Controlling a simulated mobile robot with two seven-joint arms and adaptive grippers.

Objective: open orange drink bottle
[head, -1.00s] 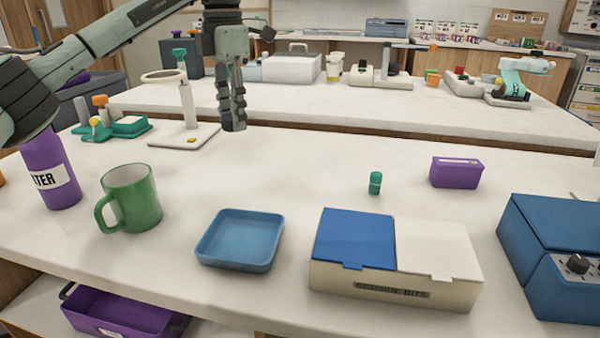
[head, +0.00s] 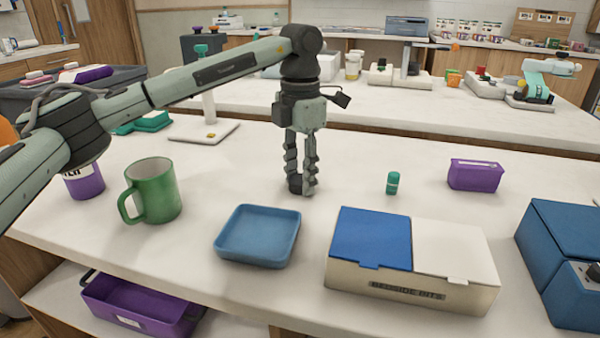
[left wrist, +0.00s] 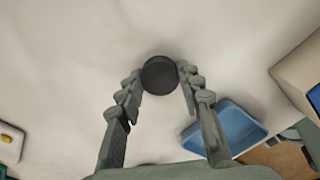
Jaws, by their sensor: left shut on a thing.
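My left gripper (head: 302,186) is shut on a small dark round thing (head: 294,184) that looks like a bottle cap. It is low over the bare counter behind the blue tray; I cannot tell whether the cap touches the counter. In the left wrist view the cap (left wrist: 159,75) sits between the fingertips. An orange thing (head: 6,132) shows at the left edge, mostly cut off and behind my arm; I cannot tell if it is the orange drink bottle. My right gripper is not in view.
A purple bottle (head: 84,184), partly hidden by my arm, and a green mug (head: 155,192) stand left. A blue tray (head: 258,236), a lidded box (head: 410,292), a small green bottle (head: 393,184) and a purple box (head: 475,175) are nearby. Counter around my gripper is clear.

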